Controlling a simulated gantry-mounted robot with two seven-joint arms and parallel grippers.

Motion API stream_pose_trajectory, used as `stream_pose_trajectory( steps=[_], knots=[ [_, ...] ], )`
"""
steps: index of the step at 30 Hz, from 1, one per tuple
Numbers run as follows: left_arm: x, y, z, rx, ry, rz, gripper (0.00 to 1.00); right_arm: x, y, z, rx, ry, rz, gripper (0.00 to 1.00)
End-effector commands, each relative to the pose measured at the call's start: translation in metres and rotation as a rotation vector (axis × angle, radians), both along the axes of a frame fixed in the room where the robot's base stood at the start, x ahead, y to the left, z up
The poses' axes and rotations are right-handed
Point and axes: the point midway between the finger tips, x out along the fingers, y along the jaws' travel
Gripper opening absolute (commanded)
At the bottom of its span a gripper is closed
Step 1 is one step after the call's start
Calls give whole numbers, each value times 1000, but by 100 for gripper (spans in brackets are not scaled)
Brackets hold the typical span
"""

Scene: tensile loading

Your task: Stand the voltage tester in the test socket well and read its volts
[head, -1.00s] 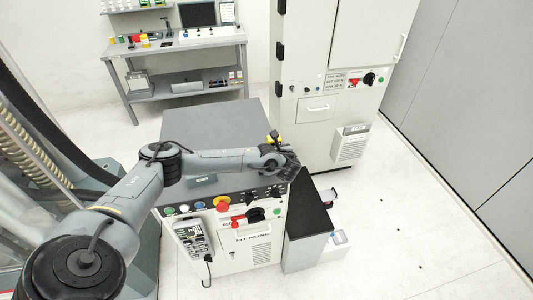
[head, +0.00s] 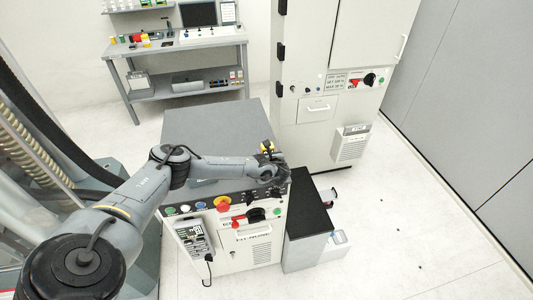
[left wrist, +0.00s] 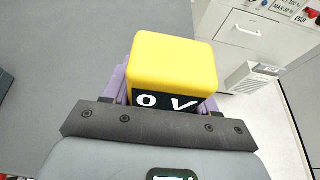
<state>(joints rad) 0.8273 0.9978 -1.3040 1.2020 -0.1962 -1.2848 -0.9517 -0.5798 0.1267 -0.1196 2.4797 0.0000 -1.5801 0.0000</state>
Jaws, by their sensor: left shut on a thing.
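My left gripper (head: 270,157) is shut on the yellow voltage tester (left wrist: 172,62) and holds it over the right part of the grey-topped cabinet. In the left wrist view the tester sits between the purple finger pads, and its dark display reads "0 V". In the head view only a small yellow part of the tester (head: 267,146) shows beside the hand. Its lower end is hidden. I cannot make out the test socket well in either view. My right gripper is not in view.
The grey-topped cabinet (head: 208,130) has a front panel with a red knob (head: 222,203) and a handset (head: 194,237). A black-topped box (head: 308,205) stands at its right. A tall white cabinet (head: 310,145) stands behind. The floor at right is mostly clear.

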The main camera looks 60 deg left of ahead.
Motion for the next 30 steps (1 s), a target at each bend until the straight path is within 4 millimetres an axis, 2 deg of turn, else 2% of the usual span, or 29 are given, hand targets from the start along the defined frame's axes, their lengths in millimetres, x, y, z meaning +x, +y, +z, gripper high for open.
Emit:
stream_pose_trajectory(
  steps=[7, 8, 12, 24, 30],
  knots=[
    [0, 0, -4, 0, -1, 0, 18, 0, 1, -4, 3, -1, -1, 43],
    [0, 0, -3, 0, 0, 0, 62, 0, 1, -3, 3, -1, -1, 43],
    [0, 0, -3, 0, 0, 0, 83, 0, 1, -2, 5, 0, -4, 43],
    [0, -1, 2, -1, 0, 0, 83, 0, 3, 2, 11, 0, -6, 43],
    [-7, -21, 8, -2, 0, -2, 83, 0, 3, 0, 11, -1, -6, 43]
  ],
)
